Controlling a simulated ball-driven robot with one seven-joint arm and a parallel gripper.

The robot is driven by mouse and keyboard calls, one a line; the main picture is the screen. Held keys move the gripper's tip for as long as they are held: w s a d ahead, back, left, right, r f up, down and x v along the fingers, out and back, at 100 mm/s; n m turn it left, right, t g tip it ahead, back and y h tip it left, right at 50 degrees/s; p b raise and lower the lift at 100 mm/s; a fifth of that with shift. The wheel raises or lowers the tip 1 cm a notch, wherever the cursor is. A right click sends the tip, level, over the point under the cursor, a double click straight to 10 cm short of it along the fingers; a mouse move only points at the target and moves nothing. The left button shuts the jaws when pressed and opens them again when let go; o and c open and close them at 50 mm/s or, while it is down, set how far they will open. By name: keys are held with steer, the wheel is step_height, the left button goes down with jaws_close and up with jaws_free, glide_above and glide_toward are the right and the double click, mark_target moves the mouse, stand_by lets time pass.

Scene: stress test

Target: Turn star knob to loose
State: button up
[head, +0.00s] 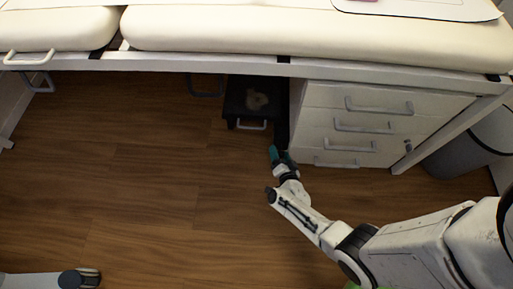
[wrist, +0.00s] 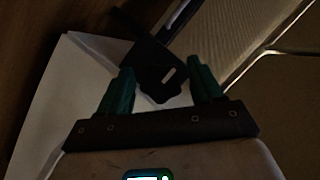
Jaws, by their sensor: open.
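My gripper (head: 278,155) reaches under the edge of the padded table, beside the left side of the white drawer cabinet. In the wrist view its two teal fingers (wrist: 160,90) are spread apart. A dark, lobed piece (wrist: 154,90), which looks like the star knob, shows between and beyond the fingertips. The fingers are not closed on it, and I cannot tell whether they touch it. A dark bar runs from it up and left. The wrist view is dim, so the knob's outline and turn angle are unclear. I cannot make out the knob in the head view.
The white drawer cabinet (head: 375,125) stands right of my gripper. A black box (head: 235,108) with a pale item (head: 257,100) is under the cream padded table (head: 300,32). A grey bin (head: 465,145) stands at far right.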

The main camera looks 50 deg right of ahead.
steer(key=m+t+b, duration=0.1)
steer(key=b, duration=0.1)
steer(key=m+t+b, duration=0.1)
steer(key=m+b, duration=0.1)
steer(key=shift+w+f+m+b, duration=0.1)
steer(key=shift+f+m+b, duration=0.1)
steer(key=shift+m+b, duration=0.15)
steer(key=m+t+b, duration=0.2)
steer(key=m+b, duration=0.1)
steer(key=b, duration=0.1)
steer(key=shift+m+b, duration=0.3)
steer(key=shift+m, duration=0.05)
steer(key=r+p+v, duration=0.2)
steer(key=p+v, duration=0.2)
steer(key=v, duration=0.7)
steer(key=w+a+r+n+g+y+p, duration=0.1)
steer(key=w+a+r+n+y+p, duration=0.2)
steer(key=w+r+n+y+p, duration=0.25)
steer(key=w+a+r+n+g+y+p, duration=0.1)
steer(key=w+a+r+n+y+p, duration=0.2)
steer(key=r+p, duration=0.45)
steer(key=a+r+n+g+y+p, duration=0.2)
steer(key=r+n+g+p, duration=0.3)
steer(key=r+p, duration=0.6)
steer(key=shift+a+r+n, duration=0.75)
steer(key=shift+r+n, duration=0.6)
steer(key=shift+r, duration=0.9)
steer(key=shift+s, duration=0.1)
